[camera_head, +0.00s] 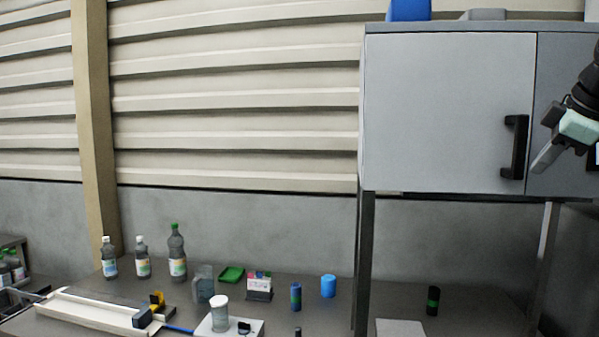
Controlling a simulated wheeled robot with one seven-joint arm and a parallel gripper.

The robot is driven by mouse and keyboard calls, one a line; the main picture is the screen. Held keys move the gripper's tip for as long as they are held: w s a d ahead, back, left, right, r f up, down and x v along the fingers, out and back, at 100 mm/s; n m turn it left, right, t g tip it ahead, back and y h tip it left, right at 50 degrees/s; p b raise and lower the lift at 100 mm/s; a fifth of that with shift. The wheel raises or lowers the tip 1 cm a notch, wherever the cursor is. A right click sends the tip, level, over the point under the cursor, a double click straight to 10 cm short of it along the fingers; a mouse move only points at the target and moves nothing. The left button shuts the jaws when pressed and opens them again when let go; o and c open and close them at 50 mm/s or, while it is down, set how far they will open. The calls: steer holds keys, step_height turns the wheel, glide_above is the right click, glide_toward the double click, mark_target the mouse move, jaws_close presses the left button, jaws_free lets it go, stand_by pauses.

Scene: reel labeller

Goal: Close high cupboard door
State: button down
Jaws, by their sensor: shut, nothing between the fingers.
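The high cupboard (380,28) stands on legs at the upper right. Its light grey door (445,110) lies across the front and looks flush or nearly flush with the frame; I cannot tell whether a small gap is left. A black bar handle (515,147) is on the door's right side. My gripper (540,165) is at the right edge of the view, just right of the handle, in front of the darker grey panel (562,80). Its fingers are together and empty. I cannot tell whether the fingertips touch the panel.
A blue box (408,10) sits on the cupboard's top. The space left of the cupboard, before the slatted wall (230,100), is free.

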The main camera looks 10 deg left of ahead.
stand_by(0.5)
steer(key=b+v, duration=0.3)
steer(key=v, duration=1.4)
steer(key=s+a+f+m+g+b, duration=0.1)
steer(key=s+a+f+g+b, duration=0.1)
steer(key=a+f, duration=0.9)
steer(key=s+a+f+m+g+b, duration=0.15)
steer(key=a+f, duration=0.55)
steer(key=f, duration=0.9)
steer(key=s+a+f+m+g+b, duration=0.1)
steer(key=s+a+f, duration=0.1)
steer(key=s+f, duration=0.9)
steer(key=s+a+f+m+g+h+b, duration=0.1)
steer(key=s+f+g, duration=0.1)
steer(key=s+f, duration=0.9)
step_height(320, 180, down, 3)
steer(key=shift+s+a+r+h, duration=0.1)
steer(key=shift+s+a+h, duration=0.2)
steer(key=shift+s+a, duration=0.05)
steer(key=shift+g, duration=0.25)
